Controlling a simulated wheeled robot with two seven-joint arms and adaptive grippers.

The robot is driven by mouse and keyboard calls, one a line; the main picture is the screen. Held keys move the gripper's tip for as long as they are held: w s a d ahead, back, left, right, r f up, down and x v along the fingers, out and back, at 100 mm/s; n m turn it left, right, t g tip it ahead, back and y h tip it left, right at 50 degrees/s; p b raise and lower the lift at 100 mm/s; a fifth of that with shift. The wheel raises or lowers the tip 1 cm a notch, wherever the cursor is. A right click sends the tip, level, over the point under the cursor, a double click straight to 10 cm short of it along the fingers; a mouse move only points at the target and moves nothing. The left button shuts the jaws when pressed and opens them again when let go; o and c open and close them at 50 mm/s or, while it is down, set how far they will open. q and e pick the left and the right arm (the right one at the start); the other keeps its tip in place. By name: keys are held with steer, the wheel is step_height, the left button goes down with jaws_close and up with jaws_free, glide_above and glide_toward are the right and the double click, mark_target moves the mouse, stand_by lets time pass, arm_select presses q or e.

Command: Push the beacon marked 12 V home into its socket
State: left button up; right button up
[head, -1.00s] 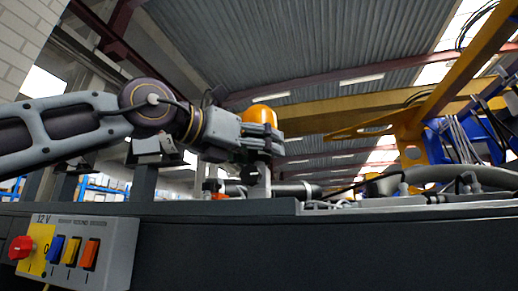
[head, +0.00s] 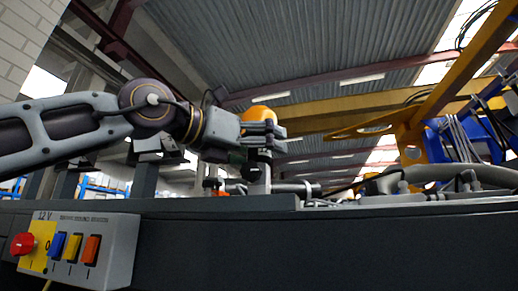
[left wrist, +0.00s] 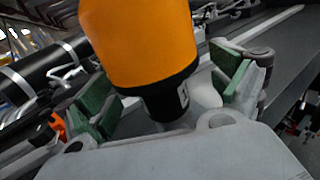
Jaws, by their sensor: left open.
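The beacon has an orange dome (head: 268,113) that shows above my left gripper's fingers in the head view. In the left wrist view the beacon (left wrist: 142,45) is upright but tilted in the picture, with a black collar and a white label only partly visible. My left gripper (head: 262,138) is open around the beacon's lower part. Its green pads stand on either side, apart from the collar, in the left wrist view (left wrist: 165,95). The socket is hidden under the beacon and gripper, so I cannot tell how deep it sits. My right gripper is not in view.
A grey switch box (head: 117,250) marked 12 V, with a red knob and coloured rockers, is on the front of the dark chassis (head: 350,240). Hoses and pipes (head: 425,174) lie on the chassis to the right. A yellow crane frame (head: 410,140) stands behind.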

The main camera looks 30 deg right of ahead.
arm_select(q)
steer(key=s+a, duration=0.2)
steer(key=a, duration=0.9)
steer(key=shift+a, duration=0.4)
stand_by(1.6)
